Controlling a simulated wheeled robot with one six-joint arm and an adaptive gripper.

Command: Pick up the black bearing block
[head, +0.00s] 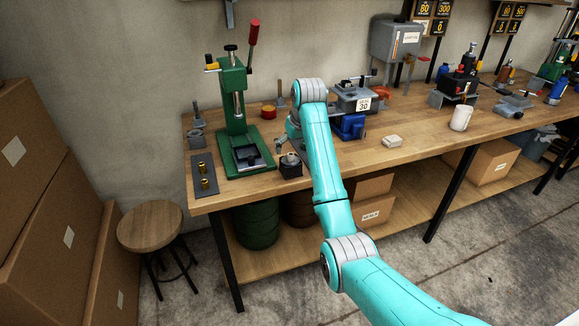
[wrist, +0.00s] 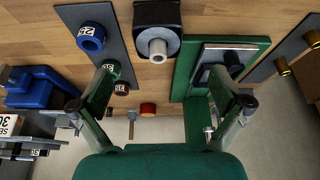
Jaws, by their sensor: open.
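The black bearing block (head: 291,170) stands on the workbench just right of the green press base, with a pale cylindrical piece on its top. In the wrist view the block (wrist: 157,12) is at the top centre, with its round grey sleeve facing the camera and its far part cut off by the frame edge. My gripper (head: 293,132) is above the bench, behind the block in the head view and partly hidden by my arm. In the wrist view my gripper (wrist: 163,70) is open and empty, its fingers spread to either side below the block.
The green press (head: 234,115) stands close left of the block. A grey plate with brass pins (head: 204,178) lies farther left. A grey strip with coloured rings (wrist: 90,38) lies beside the block. A blue vise (head: 350,126) and white mug (head: 461,118) stand to the right.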

